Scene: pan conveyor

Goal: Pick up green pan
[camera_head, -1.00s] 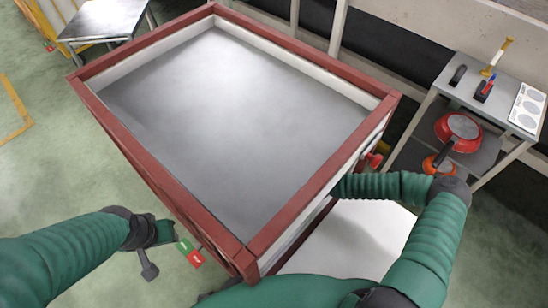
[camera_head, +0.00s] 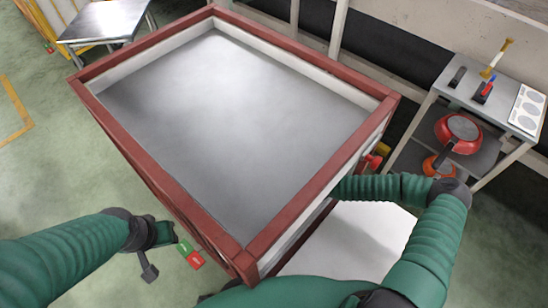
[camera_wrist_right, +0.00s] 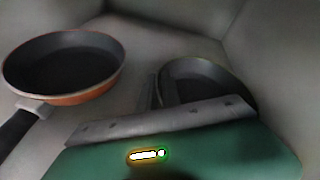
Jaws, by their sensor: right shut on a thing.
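In the right wrist view, a dark pan (camera_wrist_right: 208,82) sits at the right, partly hidden behind my right gripper (camera_wrist_right: 156,92). The gripper is shut, apparently on this pan's handle, though the grip itself is hidden. The outside colour of this pan cannot be made out. A second pan with an orange outside (camera_wrist_right: 70,68) lies at the left, apart from the gripper. In the head view my right forearm reaches under the red-framed table, so that gripper is hidden there. My left gripper (camera_head: 148,262) hangs at the lower left, away from any pan; its fingers are unclear.
The large red-framed table (camera_head: 172,187) has a bare grey top with raised edges. A rack (camera_head: 478,95) at the right holds red pans (camera_head: 462,128) on its lower shelf. Pale walls close around the pans in the wrist view. A metal table (camera_head: 105,20) stands far left.

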